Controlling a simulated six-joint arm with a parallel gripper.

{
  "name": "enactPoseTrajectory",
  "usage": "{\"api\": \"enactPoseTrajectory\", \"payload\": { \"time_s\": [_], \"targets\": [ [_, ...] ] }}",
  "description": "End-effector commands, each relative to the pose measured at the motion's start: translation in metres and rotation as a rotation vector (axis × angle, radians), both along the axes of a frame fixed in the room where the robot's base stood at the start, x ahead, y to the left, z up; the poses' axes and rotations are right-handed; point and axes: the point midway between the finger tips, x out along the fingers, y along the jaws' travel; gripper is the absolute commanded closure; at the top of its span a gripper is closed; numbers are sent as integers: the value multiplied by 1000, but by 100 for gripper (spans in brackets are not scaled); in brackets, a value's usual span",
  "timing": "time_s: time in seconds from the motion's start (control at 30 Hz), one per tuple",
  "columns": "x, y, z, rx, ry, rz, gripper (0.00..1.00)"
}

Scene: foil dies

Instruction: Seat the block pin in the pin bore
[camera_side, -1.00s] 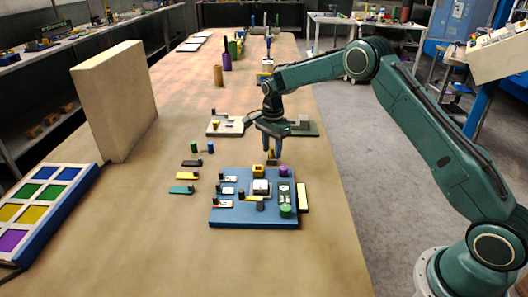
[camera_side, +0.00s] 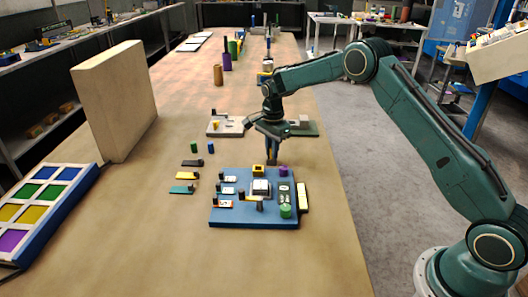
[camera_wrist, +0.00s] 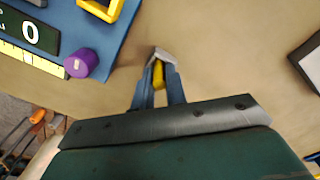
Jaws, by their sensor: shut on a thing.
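My gripper (camera_side: 271,161) points down just behind the far edge of the blue board (camera_side: 232,187). In the wrist view its two fingers (camera_wrist: 158,88) are close together around a slim yellow piece (camera_wrist: 158,74) with a grey end (camera_wrist: 163,54). This looks like the block pin, but its shape is mostly hidden by the fingers. A yellow block with an opening (camera_side: 258,170) stands on the board near its far edge; it also shows in the wrist view (camera_wrist: 101,9). I cannot tell for sure which opening is the pin bore.
A purple cylinder (camera_side: 283,171) and a green one (camera_side: 286,211) stand on the board's right side. A white block (camera_side: 261,187) sits mid-board. Several small coloured plates (camera_side: 184,175) lie to the left.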

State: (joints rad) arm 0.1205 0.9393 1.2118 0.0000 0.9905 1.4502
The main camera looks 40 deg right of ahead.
Motion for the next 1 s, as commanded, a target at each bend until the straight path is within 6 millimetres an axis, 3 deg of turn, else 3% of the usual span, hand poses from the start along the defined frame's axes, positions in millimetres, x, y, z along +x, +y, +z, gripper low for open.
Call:
{"api": "enactPoseTrajectory", "payload": {
  "time_s": [0.27,0.47,0.67,1.0],
  "targets": [
    [0,0,4,0,-2,0,100],
    [1,0,20,0,-4,0,100],
    [1,0,51,-1,-4,0,100],
    [1,0,125,-1,-6,0,100]
  ]
}}
